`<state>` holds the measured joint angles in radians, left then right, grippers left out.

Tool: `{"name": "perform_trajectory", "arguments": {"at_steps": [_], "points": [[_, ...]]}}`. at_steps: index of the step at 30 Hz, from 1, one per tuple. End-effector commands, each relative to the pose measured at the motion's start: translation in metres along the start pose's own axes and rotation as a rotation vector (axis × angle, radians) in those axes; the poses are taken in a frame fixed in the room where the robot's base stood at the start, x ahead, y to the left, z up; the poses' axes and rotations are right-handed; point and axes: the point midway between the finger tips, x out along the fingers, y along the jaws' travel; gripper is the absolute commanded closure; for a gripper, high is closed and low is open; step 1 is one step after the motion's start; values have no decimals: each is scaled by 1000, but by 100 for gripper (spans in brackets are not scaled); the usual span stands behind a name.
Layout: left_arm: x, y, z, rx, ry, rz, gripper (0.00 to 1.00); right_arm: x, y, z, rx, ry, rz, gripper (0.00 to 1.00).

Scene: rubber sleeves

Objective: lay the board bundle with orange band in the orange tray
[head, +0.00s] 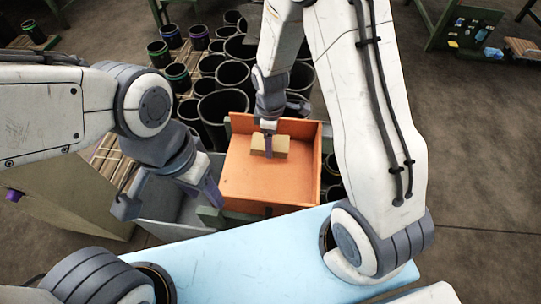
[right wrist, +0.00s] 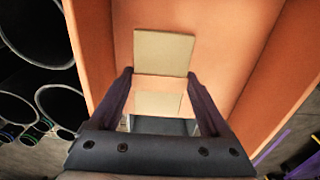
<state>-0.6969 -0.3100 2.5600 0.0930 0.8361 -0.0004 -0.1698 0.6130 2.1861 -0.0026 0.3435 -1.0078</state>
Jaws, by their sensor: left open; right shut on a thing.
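The board bundle (head: 282,149) is a tan block in the orange tray (head: 245,181), over its floor near the back wall. My right gripper (head: 268,150) reaches down into the tray and is shut on the bundle. In the right wrist view the bundle (right wrist: 163,52) sits between the two dark fingers (right wrist: 158,88), with an orange stretch across its middle. I cannot tell whether it touches the tray floor. My left gripper (head: 168,202) is open and empty, left of the tray over a grey bin.
Many black rubber sleeves (head: 222,108) stand behind and left of the tray. The grey bin (head: 170,207) is left of the tray. A light blue surface (head: 255,262) lies in front. The tray's front part is empty. Open floor is at the right.

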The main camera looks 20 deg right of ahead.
Motion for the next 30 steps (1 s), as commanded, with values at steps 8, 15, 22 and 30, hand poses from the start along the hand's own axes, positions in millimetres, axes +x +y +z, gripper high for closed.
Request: {"name": "perform_trajectory", "arguments": {"at_steps": [8, 15, 22, 30], "points": [[4, 0, 0, 0, 0, 0, 48, 27, 0, 2, 5, -1, -1, 80], [7, 0, 0, 0, 0, 0, 48, 50, 1, 2, 6, 1, 1, 80], [8, -1, 0, 0, 0, 0, 48, 51, 1, 2, 6, 1, 2, 80], [8, -1, 0, 0, 0, 0, 48, 53, 1, 2, 6, 1, 1, 0]]}}
